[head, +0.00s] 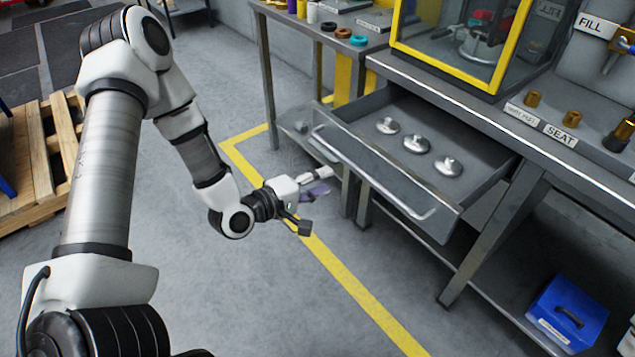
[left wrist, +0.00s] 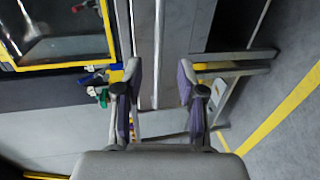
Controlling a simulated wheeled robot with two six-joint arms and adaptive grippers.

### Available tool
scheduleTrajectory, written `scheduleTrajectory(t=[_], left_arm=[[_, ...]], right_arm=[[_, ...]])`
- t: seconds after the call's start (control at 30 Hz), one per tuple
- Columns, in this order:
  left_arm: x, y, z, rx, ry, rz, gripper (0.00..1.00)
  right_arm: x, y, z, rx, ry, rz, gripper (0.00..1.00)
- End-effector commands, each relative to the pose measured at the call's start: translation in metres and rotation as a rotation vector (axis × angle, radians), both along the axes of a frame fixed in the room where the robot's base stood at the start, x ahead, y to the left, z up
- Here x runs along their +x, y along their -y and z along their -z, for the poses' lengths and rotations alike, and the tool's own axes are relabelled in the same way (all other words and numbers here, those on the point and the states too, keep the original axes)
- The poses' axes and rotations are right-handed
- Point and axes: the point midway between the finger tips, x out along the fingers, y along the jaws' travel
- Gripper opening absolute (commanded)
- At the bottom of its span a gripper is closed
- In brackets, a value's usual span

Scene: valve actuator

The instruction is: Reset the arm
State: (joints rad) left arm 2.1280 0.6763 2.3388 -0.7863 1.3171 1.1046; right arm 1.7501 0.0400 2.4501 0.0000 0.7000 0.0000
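My left arm comes in from the left in the head view, bent at the elbow. Its gripper (head: 314,184) hangs over the floor in front of the open drawer (head: 440,215), apart from the drawer's handle. In the left wrist view the two fingers of the left gripper (left wrist: 160,95) stand apart with nothing between them. My right arm and gripper do not show in either view.
The drawer holds three metal discs with knobs (head: 417,144). The workbench (head: 480,105) carries a yellow-framed case (head: 440,62) and brass fittings (head: 533,98). A blue box (head: 567,312) sits below. A wooden pallet (head: 35,150) lies left. The floor at centre is clear.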

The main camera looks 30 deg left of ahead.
Motion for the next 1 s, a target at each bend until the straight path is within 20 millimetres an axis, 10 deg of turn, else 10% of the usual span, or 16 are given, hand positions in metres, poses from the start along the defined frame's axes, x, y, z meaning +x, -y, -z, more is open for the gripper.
scheduleTrajectory(t=[0.73,0.87,1.0], left_arm=[[-0.018,0.005,0.003,0.015,-0.037,0.027,0.39],[-0.044,0.047,0.033,0.1,-0.183,0.149,0.39],[-0.113,0.079,0.103,0.404,-0.477,0.32,0.39]], right_arm=[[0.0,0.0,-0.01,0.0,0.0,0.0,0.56],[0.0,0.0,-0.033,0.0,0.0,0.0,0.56],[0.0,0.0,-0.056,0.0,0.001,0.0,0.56]])
